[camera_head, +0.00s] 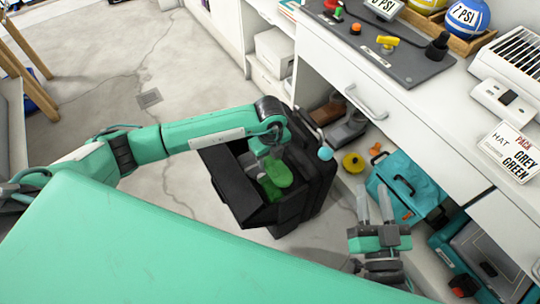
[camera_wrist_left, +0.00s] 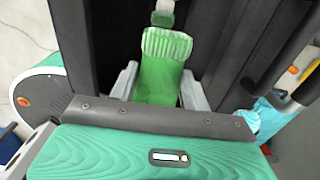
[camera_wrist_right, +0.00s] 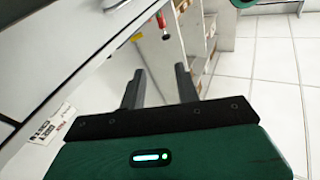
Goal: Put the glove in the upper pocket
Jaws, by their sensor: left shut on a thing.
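A green glove (camera_head: 277,176) with a ribbed cuff is in my left gripper (camera_head: 264,160). In the left wrist view the glove (camera_wrist_left: 162,75) lies between the two fingers. The glove is at the open mouth of a black suitcase (camera_head: 318,165), whose front pocket (camera_head: 238,190) stands open toward the left. I cannot tell how far the glove is inside it, as my arm and the pocket wall hide part. My right gripper (camera_head: 375,207) is open and empty, to the right of the suitcase, and its spread fingers show in the right wrist view (camera_wrist_right: 159,90).
A teal bag (camera_head: 408,185) and a yellow round item (camera_head: 352,162) sit right of the suitcase, under the white counter (camera_head: 420,95). A card (camera_head: 511,151) on the counter reads "HAT PACK GREY GREEN".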

